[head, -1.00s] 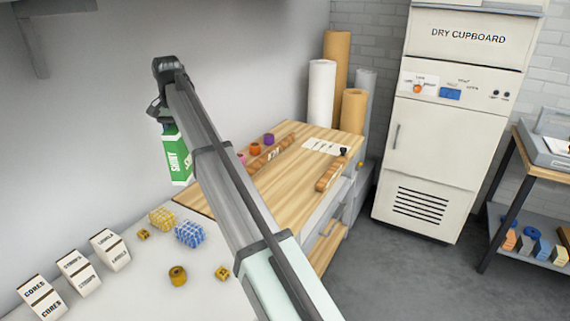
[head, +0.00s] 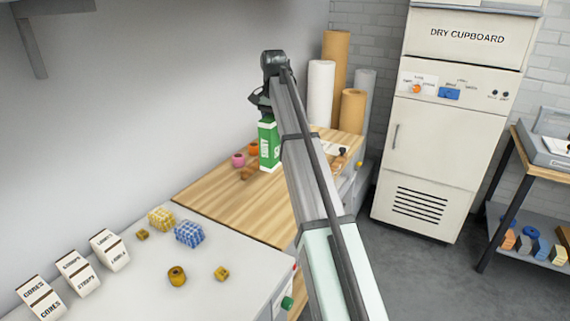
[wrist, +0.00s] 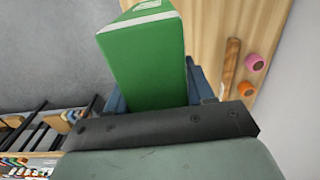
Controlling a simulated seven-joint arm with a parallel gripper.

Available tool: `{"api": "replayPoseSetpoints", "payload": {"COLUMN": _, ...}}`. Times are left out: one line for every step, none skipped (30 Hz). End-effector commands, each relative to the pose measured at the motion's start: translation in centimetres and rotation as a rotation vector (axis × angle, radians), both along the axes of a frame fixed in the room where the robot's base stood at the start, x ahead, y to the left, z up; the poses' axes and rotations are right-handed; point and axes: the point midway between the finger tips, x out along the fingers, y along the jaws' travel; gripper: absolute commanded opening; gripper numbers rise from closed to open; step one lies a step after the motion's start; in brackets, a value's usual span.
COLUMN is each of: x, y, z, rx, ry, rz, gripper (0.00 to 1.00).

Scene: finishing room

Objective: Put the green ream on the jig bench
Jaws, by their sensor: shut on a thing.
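The green ream (head: 269,146), a green block with white lettering and a white band, hangs upright from my gripper (head: 264,108) in the head view. My gripper is shut on its upper end. The ream also fills the middle of the wrist view (wrist: 145,62). The wooden-topped bench (head: 225,195) lies below and around the ream in the head view, and its top shows in the wrist view (wrist: 207,40). I take this to be the jig bench. I cannot tell whether the ream's lower end touches the top. My arm hides the bench's right part.
Pink (head: 238,160) and orange (head: 253,148) rolls stand at the bench's back, near a wooden bar (wrist: 231,62). Paper rolls (head: 321,95) stand behind it. The bench's front left is clear. A white counter (head: 140,275) holds labelled boxes and blue and yellow blocks.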

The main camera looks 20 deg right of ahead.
Motion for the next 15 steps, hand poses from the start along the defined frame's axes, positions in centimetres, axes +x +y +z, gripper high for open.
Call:
{"api": "replayPoseSetpoints", "payload": {"x": -0.2, "y": -0.8, "z": 0.1, "rx": 0.0, "ry": -0.001, "rz": -0.011, "gripper": 0.0}}
{"api": "replayPoseSetpoints", "payload": {"x": -0.2, "y": -1.2, "z": 0.1, "rx": -0.001, "ry": -0.001, "rz": -0.017, "gripper": 0.0}}
{"api": "replayPoseSetpoints", "payload": {"x": -0.4, "y": -1.7, "z": 0.1, "rx": -0.001, "ry": -0.001, "rz": -0.025, "gripper": 0.0}}
{"api": "replayPoseSetpoints", "payload": {"x": -0.4, "y": -1.5, "z": -0.5, "rx": 0.0, "ry": 0.0, "rz": -0.023, "gripper": 0.0}}
{"api": "replayPoseSetpoints", "payload": {"x": -0.4, "y": -1.4, "z": -1.0, "rx": 0.001, "ry": 0.001, "rz": -0.022, "gripper": 0.0}}
{"api": "replayPoseSetpoints", "payload": {"x": -0.4, "y": -1.4, "z": -1.6, "rx": 0.0, "ry": 0.0, "rz": -0.022, "gripper": 0.0}}
{"api": "replayPoseSetpoints", "payload": {"x": -0.4, "y": -1.4, "z": -2.1, "rx": 0.001, "ry": 0.001, "rz": -0.022, "gripper": 0.0}}
{"api": "replayPoseSetpoints", "payload": {"x": -0.4, "y": -1.4, "z": -2.5, "rx": 0.0, "ry": 0.001, "rz": -0.022, "gripper": 0.0}}
{"api": "replayPoseSetpoints", "payload": {"x": -0.4, "y": -1.4, "z": -3.0, "rx": 0.0, "ry": 0.001, "rz": -0.021, "gripper": 0.0}}
{"api": "replayPoseSetpoints", "payload": {"x": -0.4, "y": -1.4, "z": -3.6, "rx": 0.0, "ry": 0.001, "rz": -0.021, "gripper": 0.0}}
{"api": "replayPoseSetpoints", "payload": {"x": -0.4, "y": -1.4, "z": -4.1, "rx": 0.0, "ry": 0.001, "rz": -0.021, "gripper": 0.0}}
{"api": "replayPoseSetpoints", "payload": {"x": -0.4, "y": -1.4, "z": -4.9, "rx": 0.0, "ry": 0.001, "rz": -0.021, "gripper": 0.0}}
{"api": "replayPoseSetpoints", "payload": {"x": -0.4, "y": -1.4, "z": -5.4, "rx": 0.0, "ry": 0.001, "rz": -0.021, "gripper": 0.0}}
{"api": "replayPoseSetpoints", "payload": {"x": -0.4, "y": -1.4, "z": -5.8, "rx": 0.0, "ry": 0.001, "rz": -0.021, "gripper": 0.0}}
{"api": "replayPoseSetpoints", "payload": {"x": -0.4, "y": -1.4, "z": -6.7, "rx": 0.0, "ry": 0.001, "rz": -0.021, "gripper": 0.0}}
